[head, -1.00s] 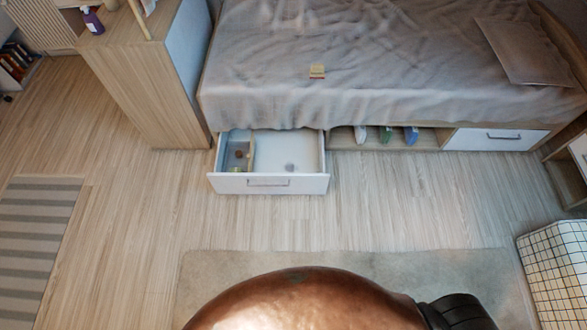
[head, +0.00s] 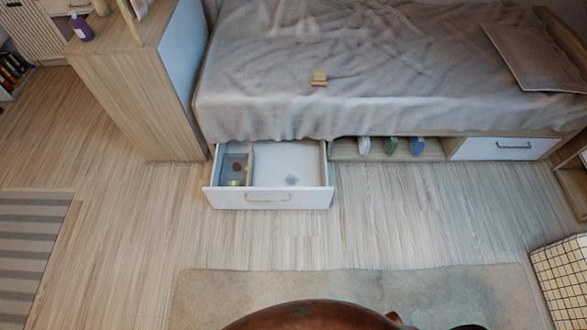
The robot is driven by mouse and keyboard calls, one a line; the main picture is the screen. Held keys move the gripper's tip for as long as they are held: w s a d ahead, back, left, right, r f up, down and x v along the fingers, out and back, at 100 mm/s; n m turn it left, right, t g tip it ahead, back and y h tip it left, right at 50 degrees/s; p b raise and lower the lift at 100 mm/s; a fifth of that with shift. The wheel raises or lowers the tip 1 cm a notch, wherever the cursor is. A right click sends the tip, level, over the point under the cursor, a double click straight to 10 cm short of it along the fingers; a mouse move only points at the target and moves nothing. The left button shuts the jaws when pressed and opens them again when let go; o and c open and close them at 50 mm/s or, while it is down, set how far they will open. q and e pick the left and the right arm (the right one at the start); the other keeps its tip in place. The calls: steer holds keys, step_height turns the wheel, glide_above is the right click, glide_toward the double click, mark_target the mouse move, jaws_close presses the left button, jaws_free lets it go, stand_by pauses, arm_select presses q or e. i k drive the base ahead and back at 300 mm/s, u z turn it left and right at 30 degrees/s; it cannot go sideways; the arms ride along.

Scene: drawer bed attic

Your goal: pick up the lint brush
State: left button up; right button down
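A small block-like object with a tan top and a red lower edge (head: 319,78) lies on the bed, near its front side. It may be the lint brush, but it is too small to tell for sure. Nothing is touching it except the bed cover. Neither of my grippers shows in the head view.
The bed (head: 410,65) has a grey cover and a pillow (head: 535,55). An open white drawer (head: 268,198) with small items juts out below. Shoes (head: 390,146) sit in the shelf beside it. A wooden cabinet (head: 130,95) stands left. The rug (head: 230,290) is clear in front.

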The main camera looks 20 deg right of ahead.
mark_target(319, 79)
steer(key=z, duration=0.45)
steer(key=i, duration=1.1)
steer(key=u, duration=0.25)
